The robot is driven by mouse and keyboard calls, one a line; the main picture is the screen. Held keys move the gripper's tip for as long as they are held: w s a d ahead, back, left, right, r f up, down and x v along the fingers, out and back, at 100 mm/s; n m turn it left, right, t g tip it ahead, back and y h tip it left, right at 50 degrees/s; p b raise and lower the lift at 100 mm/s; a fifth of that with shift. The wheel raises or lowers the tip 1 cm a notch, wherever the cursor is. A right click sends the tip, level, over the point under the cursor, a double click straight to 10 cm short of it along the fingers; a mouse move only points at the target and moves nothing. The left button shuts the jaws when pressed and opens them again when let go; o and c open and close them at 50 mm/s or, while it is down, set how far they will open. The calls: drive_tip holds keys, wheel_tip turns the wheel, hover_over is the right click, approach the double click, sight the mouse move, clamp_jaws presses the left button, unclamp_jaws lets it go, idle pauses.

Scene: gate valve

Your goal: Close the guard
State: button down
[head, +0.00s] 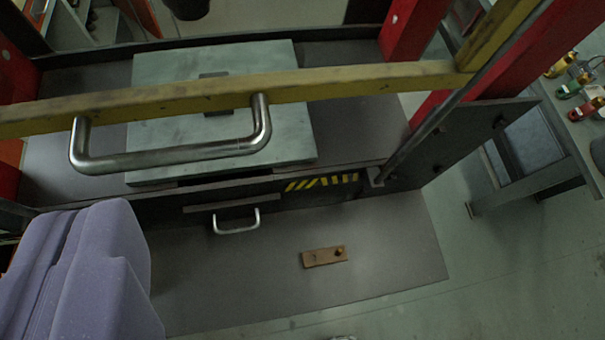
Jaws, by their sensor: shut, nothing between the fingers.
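The guard (340,80) shows as a worn yellow bar crossing the upper part of the view, joined at the right to a slanting yellow side bar. A bent metal handle (175,158) is fixed to the bar and hangs toward me. The guard is nearer the camera than the grey plate behind it, and its left end runs out of view. My gripper (78,215) is lavender and in the lower left corner, partly cut off by the picture edge. It is shut and empty, below the handle in the picture and apart from it.
A grey plate (165,75) lies on the dark machine bed between red posts (410,25). Below are a small handle (236,222), hazard stripes (320,183) and a brown piece (324,257) on a dark ledge. A dark panel (455,145) juts out right. Floor is clear lower right.

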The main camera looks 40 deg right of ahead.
drive_tip(key=s+d+r+h+p, duration=0.2)
drive_tip(key=s+r+p, duration=0.1)
drive_tip(key=p, duration=0.3)
drive_tip(key=shift+m+g, duration=0.3)
drive_tip(key=b+x, duration=0.1)
drive_tip(key=x, duration=0.2)
drive_tip(key=s+f+b+x, duration=0.1)
drive_tip(key=x, duration=0.3)
drive_tip(key=b+x, duration=0.1)
drive_tip(key=x, duration=0.3)
drive_tip(key=shift+s+d+f, duration=0.1)
drive_tip(key=shift+d+f, duration=0.2)
drive_tip(key=shift+d, duration=0.15)
drive_tip(key=shift+f, duration=0.85)
wheel_tip(320, 180, down, 26)
drive_tip(key=b, duration=2.4)
drive_tip(key=shift+r, duration=0.15)
